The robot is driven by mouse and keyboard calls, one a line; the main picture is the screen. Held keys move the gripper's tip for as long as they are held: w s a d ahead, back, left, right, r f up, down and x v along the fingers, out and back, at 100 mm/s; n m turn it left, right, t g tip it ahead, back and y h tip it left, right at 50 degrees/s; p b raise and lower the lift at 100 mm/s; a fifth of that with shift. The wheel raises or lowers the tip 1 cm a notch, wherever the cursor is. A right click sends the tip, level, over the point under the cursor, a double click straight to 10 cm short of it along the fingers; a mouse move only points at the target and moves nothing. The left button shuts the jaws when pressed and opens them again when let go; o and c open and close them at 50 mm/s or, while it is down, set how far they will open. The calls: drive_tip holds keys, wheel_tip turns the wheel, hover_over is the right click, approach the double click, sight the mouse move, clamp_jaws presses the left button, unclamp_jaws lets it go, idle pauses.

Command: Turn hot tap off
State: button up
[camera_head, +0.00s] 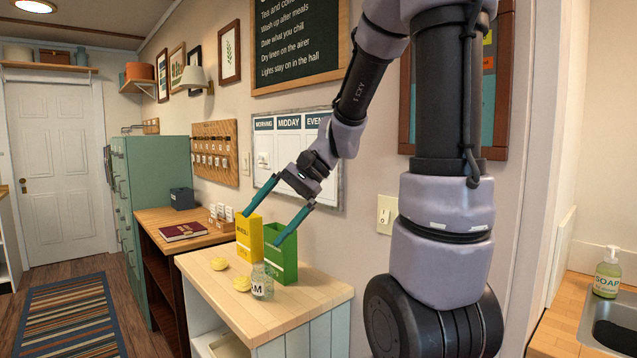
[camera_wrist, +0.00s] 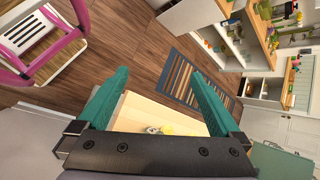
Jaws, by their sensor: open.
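No tap shows in either view. The wrist view also shows my gripper (camera_wrist: 160,73) with nothing between the fingers.
A soap bottle (camera_head: 607,272) stands beside the sink. A wall edge (camera_head: 545,150) stands between this cabinet and the sink counter. A striped rug (camera_head: 70,315) lies on open floor.

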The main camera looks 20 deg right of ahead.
drive_tip(key=s+d+r+n+t+h, duration=0.4)
drive_tip(key=s+d+r+t+h, duration=0.2)
drive_tip(key=s+d+r, duration=0.1)
drive_tip(key=shift+s+d+r+h, duration=0.3)
drive_tip(key=shift+s+r, duration=0.2)
drive_tip(key=shift+r, duration=0.2)
drive_tip(key=c, duration=0.8)
drive_tip(key=shift+s, duration=0.1)
